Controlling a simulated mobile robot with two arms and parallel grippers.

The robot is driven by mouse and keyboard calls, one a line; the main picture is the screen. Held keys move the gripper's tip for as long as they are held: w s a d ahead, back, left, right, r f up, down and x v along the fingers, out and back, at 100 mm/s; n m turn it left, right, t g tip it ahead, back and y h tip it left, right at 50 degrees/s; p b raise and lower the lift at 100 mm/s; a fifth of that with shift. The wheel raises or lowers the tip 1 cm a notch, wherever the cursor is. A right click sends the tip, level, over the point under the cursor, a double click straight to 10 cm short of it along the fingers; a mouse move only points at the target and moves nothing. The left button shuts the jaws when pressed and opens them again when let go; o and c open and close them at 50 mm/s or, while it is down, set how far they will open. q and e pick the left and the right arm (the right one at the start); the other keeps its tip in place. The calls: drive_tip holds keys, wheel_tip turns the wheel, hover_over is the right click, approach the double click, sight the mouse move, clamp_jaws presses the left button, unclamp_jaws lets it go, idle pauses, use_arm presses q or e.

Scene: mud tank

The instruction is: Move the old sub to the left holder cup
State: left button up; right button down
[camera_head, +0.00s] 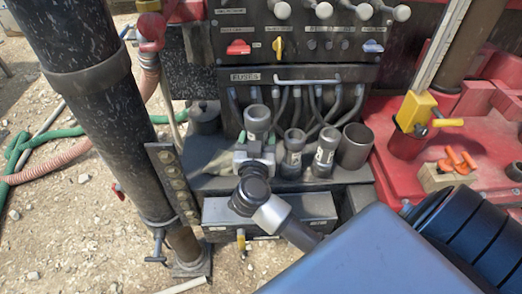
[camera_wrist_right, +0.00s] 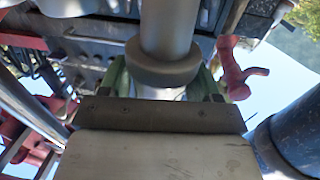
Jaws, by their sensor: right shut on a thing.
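The grey cylindrical old sub (camera_head: 257,121) stands about upright in my right gripper (camera_head: 255,158), above the front of the dark ledge. In the right wrist view the old sub (camera_wrist_right: 168,30) has a wide dark collar, and the fingers of the right gripper (camera_wrist_right: 163,88) are shut on it just below that collar. A dark round cup (camera_head: 205,117) at the left of the ledge looks like the left holder cup; its inside is hard to make out. The sub's lower end is hidden by the gripper in the head view. My left gripper is not in view.
Two similar subs (camera_head: 294,152) (camera_head: 325,150) stand right of the held one, beside an open, empty-looking cup (camera_head: 355,146). Hoses and a control panel (camera_head: 300,45) rise behind. A thick black pipe (camera_head: 95,95) slants down at the left. A red bench (camera_head: 480,130) is at the right.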

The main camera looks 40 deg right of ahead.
drive_tip(key=w+d+f+m+g+h+b, duration=0.3)
drive_tip(key=w+m+g+h, duration=0.1)
drive_tip(key=m+g, duration=0.1)
drive_tip(key=shift+f+g+h, duration=0.25)
drive_tip(key=shift+g+h, duration=0.15)
drive_tip(key=shift+g, duration=0.3)
drive_tip(key=shift+d+f, duration=0.1)
drive_tip(key=shift+f, duration=0.05)
drive_tip(key=shift+f+b, duration=3.9)
drive_tip(key=shift+b, duration=0.65)
drive_tip(key=shift+f, duration=0.6)
